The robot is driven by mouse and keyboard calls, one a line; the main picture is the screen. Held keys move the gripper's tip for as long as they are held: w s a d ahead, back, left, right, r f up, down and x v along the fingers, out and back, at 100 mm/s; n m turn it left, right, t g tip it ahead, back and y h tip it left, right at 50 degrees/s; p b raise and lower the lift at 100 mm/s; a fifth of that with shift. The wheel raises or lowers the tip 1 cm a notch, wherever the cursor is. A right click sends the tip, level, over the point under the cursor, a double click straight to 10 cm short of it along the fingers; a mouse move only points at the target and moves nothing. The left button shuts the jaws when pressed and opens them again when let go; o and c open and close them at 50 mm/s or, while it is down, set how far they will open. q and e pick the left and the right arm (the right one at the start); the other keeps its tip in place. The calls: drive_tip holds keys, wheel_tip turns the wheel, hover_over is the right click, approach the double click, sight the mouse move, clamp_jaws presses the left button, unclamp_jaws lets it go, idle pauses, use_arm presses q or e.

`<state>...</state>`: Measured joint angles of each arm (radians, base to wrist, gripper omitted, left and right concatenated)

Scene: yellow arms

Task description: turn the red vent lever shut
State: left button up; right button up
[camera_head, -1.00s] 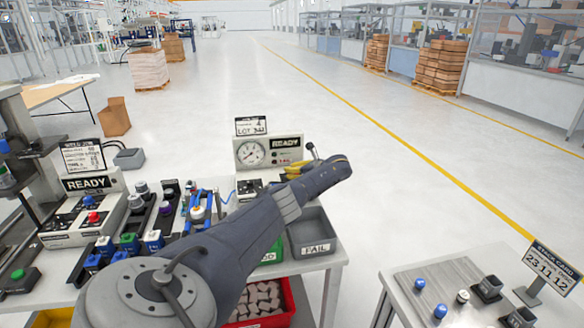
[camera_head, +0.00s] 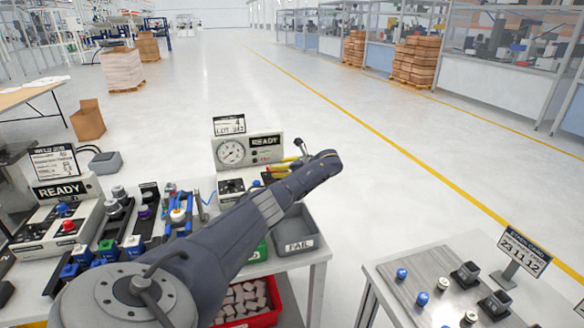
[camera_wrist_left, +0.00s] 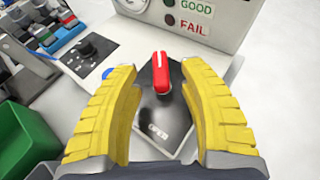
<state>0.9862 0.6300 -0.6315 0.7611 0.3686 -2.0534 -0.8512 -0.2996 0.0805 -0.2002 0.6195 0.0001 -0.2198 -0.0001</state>
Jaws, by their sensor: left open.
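The red vent lever (camera_wrist_left: 161,75) shows in the left wrist view, standing on a dark plate (camera_wrist_left: 160,118) with "OPEN" lettered near its lower end. The lever's long side runs roughly up and down in that picture. My left gripper (camera_wrist_left: 160,80) is open, with one yellow finger on each side of the lever and a visible gap to each. In the head view the yellow fingers (camera_head: 284,166) show beside the white gauge panel (camera_head: 263,146). The lever is hidden there behind my arm. My right gripper is not in view.
A grey FAIL bin (camera_head: 299,244) and a red bin (camera_head: 280,300) are near my left arm. Holders with coloured-capped parts crowd the bench's left. A separate small table (camera_head: 420,272) stands right.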

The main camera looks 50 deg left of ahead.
use_arm(q)
drive_tip(key=v, duration=0.7)
drive_tip(key=shift+w+d+r, duration=0.1)
drive_tip(key=shift+d+r, duration=0.05)
drive_tip(key=shift+d, duration=0.1)
drive_tip(key=shift+c, duration=0.3)
